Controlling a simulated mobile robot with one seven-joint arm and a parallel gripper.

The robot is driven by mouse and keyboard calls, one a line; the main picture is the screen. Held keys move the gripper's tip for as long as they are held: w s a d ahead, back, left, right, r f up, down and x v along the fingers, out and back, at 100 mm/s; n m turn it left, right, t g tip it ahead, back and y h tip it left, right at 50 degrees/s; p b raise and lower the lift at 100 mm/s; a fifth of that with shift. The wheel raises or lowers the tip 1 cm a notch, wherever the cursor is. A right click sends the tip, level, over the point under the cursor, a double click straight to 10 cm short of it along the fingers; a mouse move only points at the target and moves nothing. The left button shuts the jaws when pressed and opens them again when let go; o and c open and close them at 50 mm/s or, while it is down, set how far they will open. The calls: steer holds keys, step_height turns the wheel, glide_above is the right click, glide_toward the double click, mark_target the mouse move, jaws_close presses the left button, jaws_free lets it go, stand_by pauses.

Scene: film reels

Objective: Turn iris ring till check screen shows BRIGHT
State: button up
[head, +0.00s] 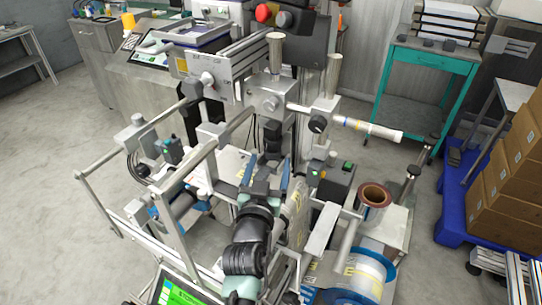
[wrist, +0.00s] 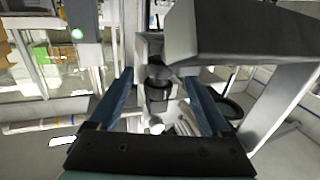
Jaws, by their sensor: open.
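A dark, ribbed lens-like cylinder (wrist: 158,90) stands in the middle of the wrist view, in the space between my two blue fingers. I take it for the iris ring; its markings are too small to read. In the head view a dark cylinder (head: 272,137) shows just beyond my fingertips. My gripper (head: 264,172) is open and empty, and its fingers (wrist: 159,77) lie on either side of the cylinder with gaps visible. I cannot tell how far its tips reach in depth. A screen with a green display (head: 180,292) is partly cut off at the bottom edge; its text is unreadable.
A grey machine housing (wrist: 240,45) hangs close on the right in the wrist view. Metal rails (head: 188,165) stand left of my arm. A brown-topped spool (head: 374,195) and a blue-rimmed reel (head: 362,275) are at right. Open floor lies at far left.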

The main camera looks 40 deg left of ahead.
steer(key=shift+x, duration=1.35)
